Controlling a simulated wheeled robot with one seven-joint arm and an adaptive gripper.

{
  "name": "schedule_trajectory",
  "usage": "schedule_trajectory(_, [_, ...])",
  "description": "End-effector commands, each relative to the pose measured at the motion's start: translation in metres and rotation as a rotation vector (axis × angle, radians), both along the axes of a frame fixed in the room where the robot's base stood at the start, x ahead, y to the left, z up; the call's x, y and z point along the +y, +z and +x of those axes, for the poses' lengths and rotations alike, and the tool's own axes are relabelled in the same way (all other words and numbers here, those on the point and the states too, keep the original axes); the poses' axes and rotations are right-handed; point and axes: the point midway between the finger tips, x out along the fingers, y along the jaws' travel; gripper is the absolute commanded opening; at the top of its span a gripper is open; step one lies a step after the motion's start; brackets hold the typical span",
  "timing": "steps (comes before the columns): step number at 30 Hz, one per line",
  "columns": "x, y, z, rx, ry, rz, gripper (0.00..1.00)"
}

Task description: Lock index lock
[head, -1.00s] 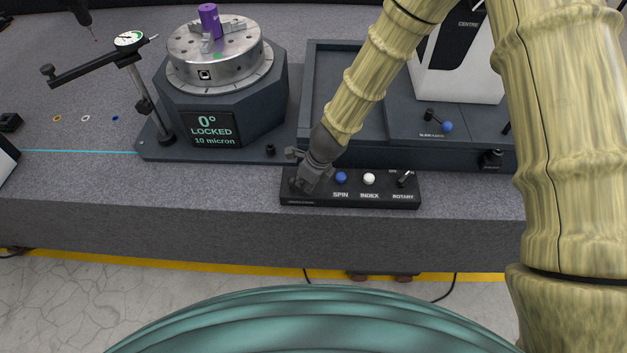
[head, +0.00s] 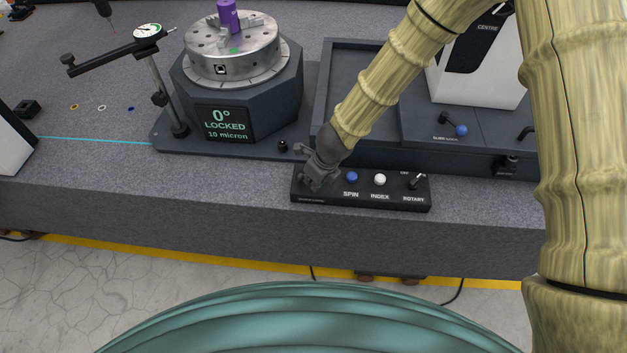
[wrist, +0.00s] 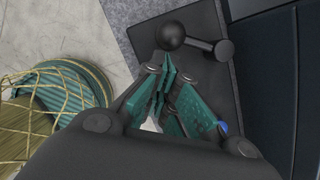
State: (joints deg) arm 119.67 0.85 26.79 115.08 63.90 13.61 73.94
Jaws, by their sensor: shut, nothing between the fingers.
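The dark rotary unit (head: 238,85) at upper left in the head view has a display (head: 226,123) reading 0°, LOCKED, 10 micron. The black control box (head: 330,198) lies near the bed's front edge, with a blue SPIN knob (head: 351,176), a white INDEX knob (head: 380,179) and a ROTARY switch (head: 417,182). In the wrist view a black lever with a ball end (wrist: 172,36) lies just beyond my fingertips. My gripper (head: 313,183) is shut and empty over the box's left end, hiding part of it. In the wrist view its green-padded fingers (wrist: 165,75) meet near the ball; contact is unclear.
A dial indicator (head: 147,31) on a stand is left of the rotary unit. A purple piece (head: 229,15) sits in its chuck. A dark tray (head: 327,95) and a white CENTRE unit (head: 478,65) stand behind the box. Bare granite (head: 240,180) lies left of it.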

Motion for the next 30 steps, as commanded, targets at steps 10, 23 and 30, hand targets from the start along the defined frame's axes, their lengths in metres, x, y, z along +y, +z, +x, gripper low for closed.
schedule_trajectory(10, [-0.022, 0.007, -0.017, 0.002, 0.014, 0.002, 0.0])
schedule_trajectory(23, [-0.036, 0.057, -0.024, -0.002, 0.013, -0.001, 0.0])
schedule_trajectory(30, [-0.041, 0.083, -0.028, -0.001, 0.016, -0.001, 0.0])
